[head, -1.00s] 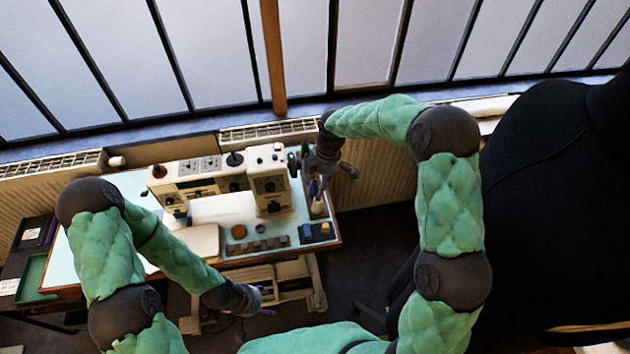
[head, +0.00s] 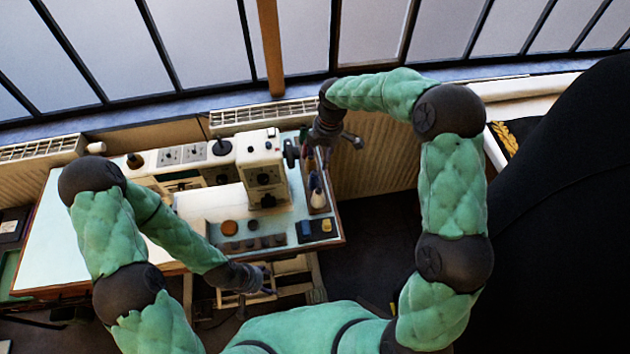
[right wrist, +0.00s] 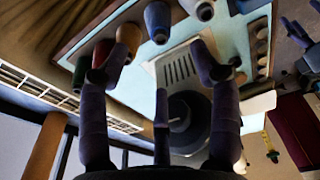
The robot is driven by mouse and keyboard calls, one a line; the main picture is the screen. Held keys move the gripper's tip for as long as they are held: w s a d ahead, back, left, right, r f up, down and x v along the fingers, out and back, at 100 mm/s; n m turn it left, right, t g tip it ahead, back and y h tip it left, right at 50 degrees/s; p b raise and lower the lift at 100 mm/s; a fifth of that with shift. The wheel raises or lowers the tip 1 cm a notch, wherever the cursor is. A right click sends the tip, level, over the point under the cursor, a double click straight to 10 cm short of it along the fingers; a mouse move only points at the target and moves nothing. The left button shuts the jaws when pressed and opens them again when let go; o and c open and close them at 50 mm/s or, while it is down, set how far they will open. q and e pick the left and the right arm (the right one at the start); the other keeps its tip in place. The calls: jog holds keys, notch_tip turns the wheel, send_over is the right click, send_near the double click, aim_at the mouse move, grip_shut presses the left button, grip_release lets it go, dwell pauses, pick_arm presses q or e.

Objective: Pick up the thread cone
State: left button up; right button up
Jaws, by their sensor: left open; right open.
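Several thread cones stand in a narrow tray at the right end of the table; a pale cone (head: 316,190) shows in the head view, the others partly hidden by my right arm. In the right wrist view an orange cone (right wrist: 130,36), a blue cone (right wrist: 157,20) and a pale cone (right wrist: 200,8) lie along the top, past the fingertips. I cannot tell which cone is meant. My right gripper (head: 346,142) is open and empty beside the tray's far end; its spread fingers show in the wrist view (right wrist: 152,68). My left gripper (head: 264,284) is open and empty by the table's front edge.
A cream sewing machine (head: 262,165) stands just left of the cones. The table's left part (head: 60,240) is clear. A large black form (head: 560,210) fills the right.

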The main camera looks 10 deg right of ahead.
aim_at(315, 172)
jog(key=f, duration=0.3)
jog(key=f+b, duration=0.1)
jog(key=f, duration=0.1)
jog(key=shift+a+f, duration=0.3)
jog(key=shift+a, duration=0.1)
jog(key=shift+w+a+f+b, duration=0.1)
jog(key=shift+a+f+b, duration=0.15)
jog(key=shift+f, duration=0.6)
jog(key=shift+w+a+f+b, duration=0.1)
jog(key=shift+a+f+b, duration=0.15)
jog(key=shift+f, duration=0.65)
jog(key=shift+w+a+f+b, duration=0.1)
jog(key=shift+a+f+b, duration=0.15)
jog(key=shift+f, duration=0.6)
jog(key=shift+s, duration=0.1)
jog(key=c, duration=1.2)
